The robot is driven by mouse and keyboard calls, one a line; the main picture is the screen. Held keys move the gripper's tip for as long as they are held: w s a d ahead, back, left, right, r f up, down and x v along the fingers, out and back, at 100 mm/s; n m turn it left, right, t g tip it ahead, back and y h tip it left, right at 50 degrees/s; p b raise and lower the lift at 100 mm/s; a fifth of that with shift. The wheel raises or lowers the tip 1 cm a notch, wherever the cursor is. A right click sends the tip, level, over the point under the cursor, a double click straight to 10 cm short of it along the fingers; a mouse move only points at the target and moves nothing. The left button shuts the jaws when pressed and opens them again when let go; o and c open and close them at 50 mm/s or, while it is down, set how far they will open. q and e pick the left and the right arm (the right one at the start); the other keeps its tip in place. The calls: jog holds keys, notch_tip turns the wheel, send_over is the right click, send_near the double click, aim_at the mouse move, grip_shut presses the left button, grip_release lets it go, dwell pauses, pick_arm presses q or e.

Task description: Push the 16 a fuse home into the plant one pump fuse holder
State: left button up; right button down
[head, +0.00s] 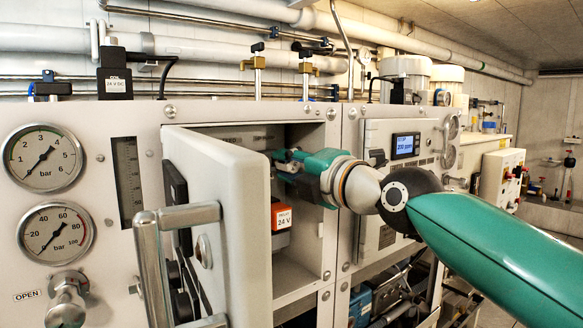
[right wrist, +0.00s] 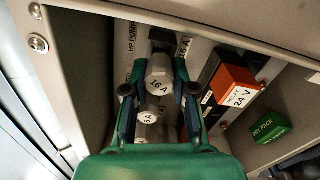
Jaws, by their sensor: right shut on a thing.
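In the right wrist view a pale cylindrical fuse marked 16 A (right wrist: 159,82) sits between the fingers of my right gripper (right wrist: 158,72). The right gripper is shut on it. Beyond the fuse is a dark holder (right wrist: 162,40) beside a label reading HP PUMP (right wrist: 132,37); how deep the fuse sits in it I cannot tell. A second round end marked 16 A (right wrist: 148,118) shows nearer the palm, partly hidden by the gripper. In the head view my right gripper (head: 284,162) reaches into the open cabinet, and the fuse is hidden there. My left gripper is not in view.
The cabinet door (head: 228,220) stands open at the left of the opening. An orange relay marked 24 V (head: 281,216) sits inside, below the gripper; it also shows in the wrist view (right wrist: 236,88). A green dry pack (right wrist: 268,127) lies near the cabinet wall.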

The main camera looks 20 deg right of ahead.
jog(key=shift+w+a, duration=0.25)
jog(key=shift+w, duration=0.4)
jog(key=c, duration=0.9)
grip_release()
jog(key=shift+w, duration=0.1)
jog(key=shift+o, duration=0.2)
jog(key=v, duration=1.2)
jog(key=shift+f, duration=0.1)
